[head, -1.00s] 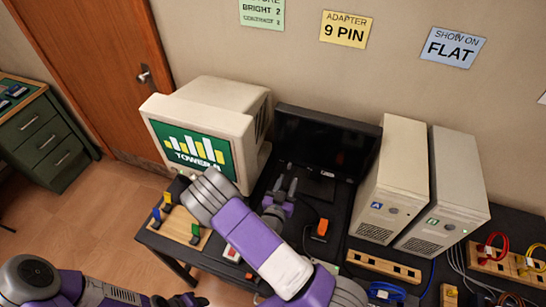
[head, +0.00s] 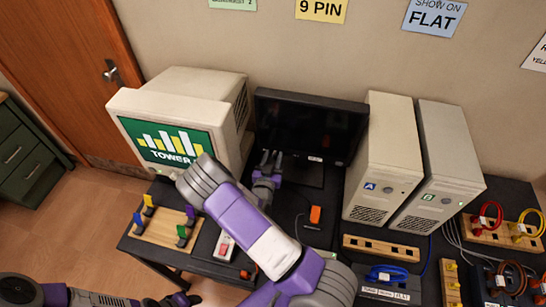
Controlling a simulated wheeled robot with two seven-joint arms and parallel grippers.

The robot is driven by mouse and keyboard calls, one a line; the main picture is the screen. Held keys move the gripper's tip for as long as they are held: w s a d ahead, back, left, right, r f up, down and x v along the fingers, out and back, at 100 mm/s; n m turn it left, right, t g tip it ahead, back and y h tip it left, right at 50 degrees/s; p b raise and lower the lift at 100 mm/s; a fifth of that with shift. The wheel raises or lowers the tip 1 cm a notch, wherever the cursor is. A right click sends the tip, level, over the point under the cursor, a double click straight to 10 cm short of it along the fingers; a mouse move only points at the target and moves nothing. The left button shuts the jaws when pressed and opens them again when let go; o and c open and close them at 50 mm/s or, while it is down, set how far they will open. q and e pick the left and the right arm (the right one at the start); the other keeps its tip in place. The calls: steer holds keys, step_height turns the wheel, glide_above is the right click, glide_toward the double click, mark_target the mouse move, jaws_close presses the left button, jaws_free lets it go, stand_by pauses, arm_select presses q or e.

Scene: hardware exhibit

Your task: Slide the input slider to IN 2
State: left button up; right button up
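I cannot make out the input slider or an IN 2 mark. A black flat monitor (head: 308,125) stands at the back of the dark table, with a small pale label at its lower edge. My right gripper (head: 270,158) is just in front of the monitor's lower left part. Its two fingers point up with a narrow gap, and nothing shows between them. My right forearm hides part of the table and the big monitor's corner. My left gripper (head: 182,299) is low at the bottom edge, away from the monitor; its finger state is unclear.
A beige CRT monitor (head: 188,97) stands left; beige towers A (head: 383,150) and B (head: 440,155) stand right. On the table are a wooden board with coloured pegs (head: 158,228), a red-and-white switch (head: 224,246), an orange piece (head: 315,214) and cables.

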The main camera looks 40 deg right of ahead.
steer(key=shift+d, duration=0.15)
steer(key=shift+w, duration=0.1)
steer(key=shift+c, duration=0.4)
jaws_close()
